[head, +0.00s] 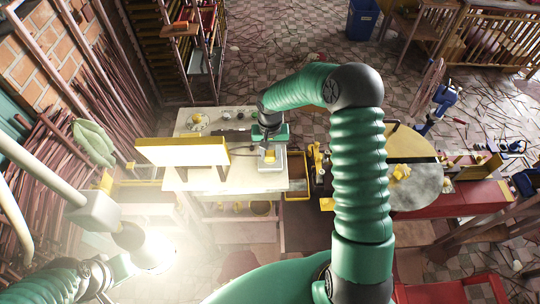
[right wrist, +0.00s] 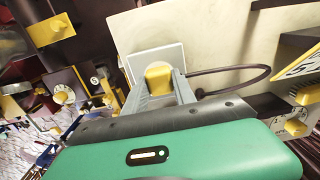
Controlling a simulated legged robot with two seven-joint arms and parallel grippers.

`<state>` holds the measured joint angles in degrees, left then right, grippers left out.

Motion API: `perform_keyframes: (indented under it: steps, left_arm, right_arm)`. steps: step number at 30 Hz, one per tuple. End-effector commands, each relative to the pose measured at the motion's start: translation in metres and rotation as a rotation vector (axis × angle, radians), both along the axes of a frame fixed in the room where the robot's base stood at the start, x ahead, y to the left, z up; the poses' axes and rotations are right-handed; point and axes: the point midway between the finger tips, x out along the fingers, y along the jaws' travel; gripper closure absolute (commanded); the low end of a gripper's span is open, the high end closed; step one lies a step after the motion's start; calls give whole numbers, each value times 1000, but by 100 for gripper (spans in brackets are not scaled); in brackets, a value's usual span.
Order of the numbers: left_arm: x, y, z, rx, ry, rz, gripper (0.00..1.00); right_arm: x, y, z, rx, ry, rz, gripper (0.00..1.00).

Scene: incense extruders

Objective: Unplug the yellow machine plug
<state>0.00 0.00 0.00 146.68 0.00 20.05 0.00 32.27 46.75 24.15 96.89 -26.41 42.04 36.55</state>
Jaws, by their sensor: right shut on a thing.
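The yellow machine plug (right wrist: 158,77) sits at a pale grey square socket plate (right wrist: 171,57) in the right wrist view. My right gripper (right wrist: 160,88) is shut on the plug, with one finger on each side of it. In the head view the plug (head: 269,157) shows as a small yellow block under my right gripper (head: 270,148), above the plate (head: 270,165) on the pale table. I cannot tell whether the plug is seated in the plate or clear of it. My left arm comes in at the lower left; its gripper is lost in glare.
A yellow-edged white panel (head: 182,152) stands on the pale table (head: 240,181), left of the plate. A bright lamp (head: 152,252) glows at lower left. A dark cable (right wrist: 240,70) curves beside the plate. A round grey-yellow machine (head: 418,184) stands to the right.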

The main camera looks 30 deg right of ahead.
Motion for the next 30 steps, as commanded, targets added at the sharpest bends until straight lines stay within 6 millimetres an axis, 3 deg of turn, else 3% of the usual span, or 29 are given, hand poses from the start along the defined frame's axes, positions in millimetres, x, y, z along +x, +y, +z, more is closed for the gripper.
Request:
perform_keyframes:
  steps: [30]
  left_arm:
    - [0, 0, 29, 0, 0, 0, 64]
  right_arm:
    - [0, 0, 37, -1, 0, 0, 100]
